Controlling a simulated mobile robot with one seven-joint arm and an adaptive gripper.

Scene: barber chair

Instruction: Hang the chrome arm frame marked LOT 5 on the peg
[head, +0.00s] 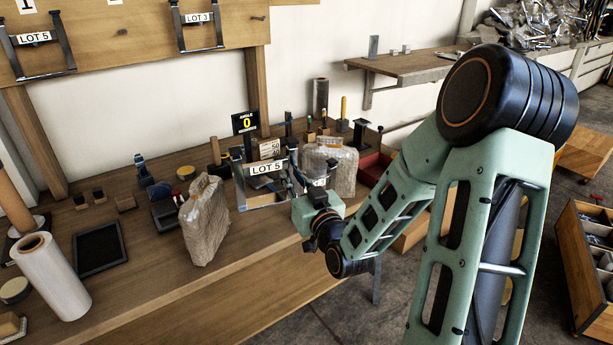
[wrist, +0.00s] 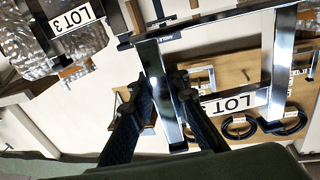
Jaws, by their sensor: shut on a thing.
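A chrome arm frame with a LOT 5 label (head: 263,168) stands upright or is held just above the workbench in the head view. My gripper (head: 296,182) is at its right side. In the wrist view, the dark fingers of my gripper (wrist: 165,105) are shut on one chrome side bar of the frame (wrist: 163,75); its label reads LOT, with the number not readable. The wooden peg board (head: 110,45) is at the upper left. It bears another frame labelled LOT 5 (head: 36,38) and one labelled LOT 3 (head: 199,17). A small dark peg (head: 258,18) shows right of the LOT 3 frame.
A wrapped package (head: 204,220) stands left of the held frame, another (head: 330,165) behind my gripper. Upright tools and an ANGLE 0 display (head: 245,122) crowd the bench behind. A paper roll (head: 48,275) stands front left. A wall shelf (head: 415,65) is at the right.

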